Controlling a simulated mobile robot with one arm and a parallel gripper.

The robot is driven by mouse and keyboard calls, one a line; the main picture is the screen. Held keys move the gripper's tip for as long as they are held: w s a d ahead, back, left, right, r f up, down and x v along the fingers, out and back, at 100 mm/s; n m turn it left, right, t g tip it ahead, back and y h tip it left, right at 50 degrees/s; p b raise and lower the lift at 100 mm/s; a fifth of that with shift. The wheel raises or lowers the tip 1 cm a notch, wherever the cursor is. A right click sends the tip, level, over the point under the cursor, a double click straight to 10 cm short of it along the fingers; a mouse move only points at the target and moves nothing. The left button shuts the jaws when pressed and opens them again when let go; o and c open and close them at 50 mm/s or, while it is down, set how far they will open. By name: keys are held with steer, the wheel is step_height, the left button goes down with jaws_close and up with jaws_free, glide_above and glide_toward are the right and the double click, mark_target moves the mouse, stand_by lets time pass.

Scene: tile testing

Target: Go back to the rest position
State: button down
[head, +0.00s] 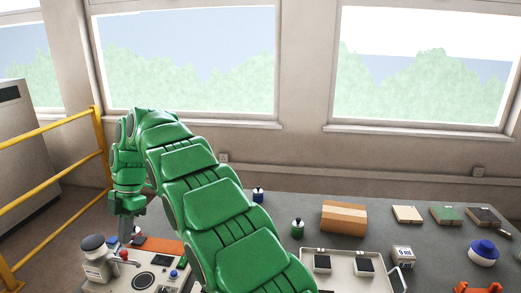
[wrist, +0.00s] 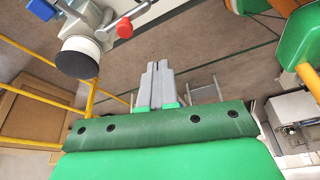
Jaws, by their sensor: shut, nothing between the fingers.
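My gripper (wrist: 157,68) shows in the wrist view with its two grey fingers together and nothing between them. In the head view my green arm reaches from the bottom centre up and to the left, then bends down. There my gripper (head: 127,232) points downward just beside a white testing machine (head: 98,270) at the left end of the table. I cannot tell from the head view whether it touches the machine. In the wrist view part of a machine (wrist: 85,50) with a black disc, a red knob and a blue knob is at the upper left, apart from the fingers.
The grey table (head: 400,232) holds a cardboard-coloured block (head: 344,217), two small dark-topped bottles (head: 297,228), a white tray (head: 340,282), several tile samples (head: 446,213) and a blue-topped round item (head: 483,252). A yellow railing (head: 50,130) and a grey cabinet (head: 25,150) are at the left.

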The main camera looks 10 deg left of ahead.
steer(key=w+d+r+m, duration=0.2)
steer(key=d+r+m, duration=0.15)
steer(key=d, duration=0.45)
steer(key=w+d+r+m, duration=0.2)
steer(key=d+m, duration=0.3)
steer(key=d, duration=0.4)
steer(key=s+d+r+m+t, duration=0.15)
steer(key=d+m, duration=0.25)
steer(key=d, duration=0.5)
steer(key=s+d+m, duration=0.3)
steer(key=d+m, duration=0.1)
steer(key=d, duration=0.5)
steer(key=s+d+f+m, duration=0.3)
steer(key=s+d+m, duration=0.5)
steer(key=s+d, duration=0.3)
steer(key=s+d+f+m+h, duration=0.1)
steer(key=s+d+f+m, duration=0.2)
steer(key=s+d+m, duration=0.5)
steer(key=s+d, duration=0.4)
steer(key=s, duration=0.3)
steer(key=shift+f, duration=0.4)
steer(key=shift+t, duration=0.25)
